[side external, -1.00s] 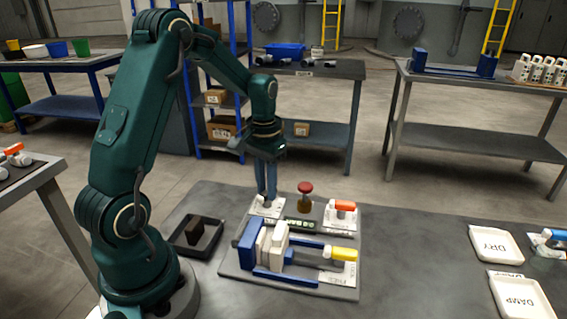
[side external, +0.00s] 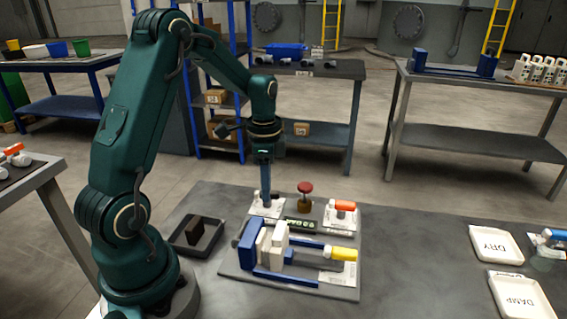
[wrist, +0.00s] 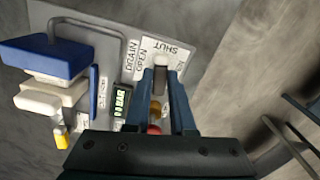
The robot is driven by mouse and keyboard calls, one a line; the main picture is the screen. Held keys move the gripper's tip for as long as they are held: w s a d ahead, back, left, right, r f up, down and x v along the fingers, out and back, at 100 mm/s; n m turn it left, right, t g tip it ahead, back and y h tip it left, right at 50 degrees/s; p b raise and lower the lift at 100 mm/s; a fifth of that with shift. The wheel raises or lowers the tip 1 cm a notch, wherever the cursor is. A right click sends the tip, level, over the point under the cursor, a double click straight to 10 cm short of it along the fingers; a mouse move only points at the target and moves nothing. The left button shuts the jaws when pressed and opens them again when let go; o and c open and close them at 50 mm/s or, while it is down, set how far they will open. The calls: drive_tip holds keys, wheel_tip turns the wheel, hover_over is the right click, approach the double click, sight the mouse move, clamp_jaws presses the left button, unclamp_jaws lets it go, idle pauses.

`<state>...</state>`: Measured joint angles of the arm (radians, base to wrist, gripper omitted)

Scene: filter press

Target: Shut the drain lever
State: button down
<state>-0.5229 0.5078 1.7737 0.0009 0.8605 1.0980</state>
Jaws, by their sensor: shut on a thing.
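The drain lever (wrist: 161,62) shows in the wrist view as a small pale piece between my fingertips. Its label plate (wrist: 150,46) reads DRAIN, OPEN and SHUT. My gripper (wrist: 161,78) is closed on the lever, one blue finger on each side. In the side external view, my gripper (side external: 265,200) points straight down onto the drain plate (side external: 258,212) at the back left of the press board. The fingers hide most of the lever there, and I cannot tell exactly which way it points.
A red knob (side external: 305,187) stands just right of my gripper, with an orange-handled valve (side external: 345,206) beyond it. The blue and white press (side external: 252,243) and a yellow handle (side external: 342,254) lie in front. A black tray (side external: 196,236) sits left. The bench is clear towards the DRY tray (side external: 494,245).

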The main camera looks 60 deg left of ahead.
drive_tip(key=shift+w+m, duration=0.1)
drive_tip(key=shift+m, duration=1)
drive_tip(key=c, duration=0.8)
unclamp_jaws()
drive_tip(key=shift+o, duration=0.2)
drive_tip(key=shift+r, duration=0.15)
drive_tip(key=shift+r, duration=2.45)
